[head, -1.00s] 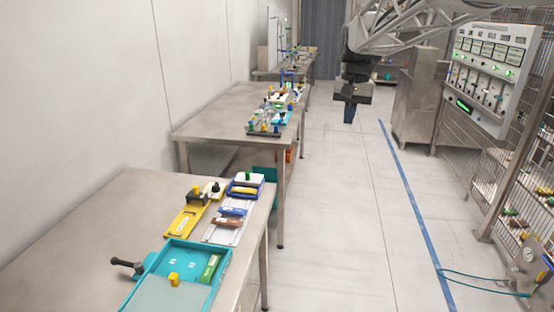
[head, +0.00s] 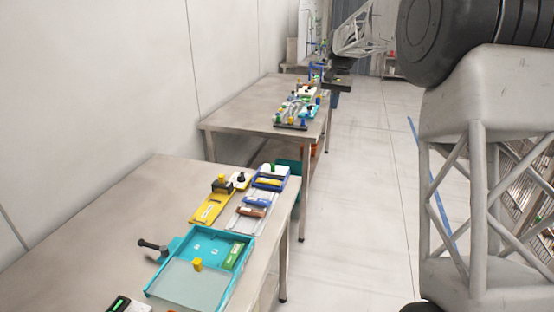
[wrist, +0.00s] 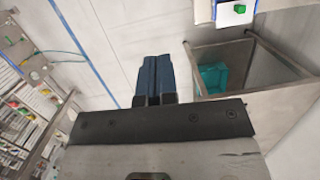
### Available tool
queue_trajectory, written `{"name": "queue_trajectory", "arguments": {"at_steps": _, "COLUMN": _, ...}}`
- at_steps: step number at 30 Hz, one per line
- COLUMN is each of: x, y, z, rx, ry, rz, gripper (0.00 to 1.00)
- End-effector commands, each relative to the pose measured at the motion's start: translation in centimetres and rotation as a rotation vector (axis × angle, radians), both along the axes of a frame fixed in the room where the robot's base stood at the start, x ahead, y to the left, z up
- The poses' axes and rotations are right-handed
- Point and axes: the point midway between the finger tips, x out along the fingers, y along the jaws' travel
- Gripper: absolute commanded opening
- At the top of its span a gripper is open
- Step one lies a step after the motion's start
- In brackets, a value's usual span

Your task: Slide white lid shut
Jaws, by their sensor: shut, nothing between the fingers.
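A white lid (head: 267,167) with a green knob (head: 273,167) sits at the back end of a small blue box (head: 285,180) on the near table. The box's front part is uncovered and shows something yellow inside. The lid also shows at the top edge of the wrist view (wrist: 228,17), cut off by the frame. My gripper (head: 334,100) is well beyond the near table, beside the middle table and apart from the lid. In the wrist view its blue fingers (wrist: 153,58) are together with nothing between them.
On the near table (head: 120,215) stand a teal tray (head: 250,238) with a yellow-knobbed clear cover, a yellow slide fixture (head: 208,208) and a rail with blue and brown blocks (head: 250,211). A teal bin (wrist: 212,76) is below. The aisle floor to the right is clear.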

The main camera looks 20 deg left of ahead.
Motion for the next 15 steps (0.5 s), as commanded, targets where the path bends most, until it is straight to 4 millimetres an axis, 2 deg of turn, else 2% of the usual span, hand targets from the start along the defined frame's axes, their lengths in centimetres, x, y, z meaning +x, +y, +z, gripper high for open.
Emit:
{"name": "queue_trajectory", "arguments": {"at_steps": 3, "x": 2.0, "y": 1.9, "z": -1.3, "rx": -0.001, "ry": 0.018, "rz": 0.003, "gripper": 0.00}}
{"name": "queue_trajectory", "arguments": {"at_steps": 15, "x": 7.5, "y": 8.0, "z": -5.9, "rx": -0.010, "ry": 0.075, "rz": 0.012, "gripper": 0.00}}
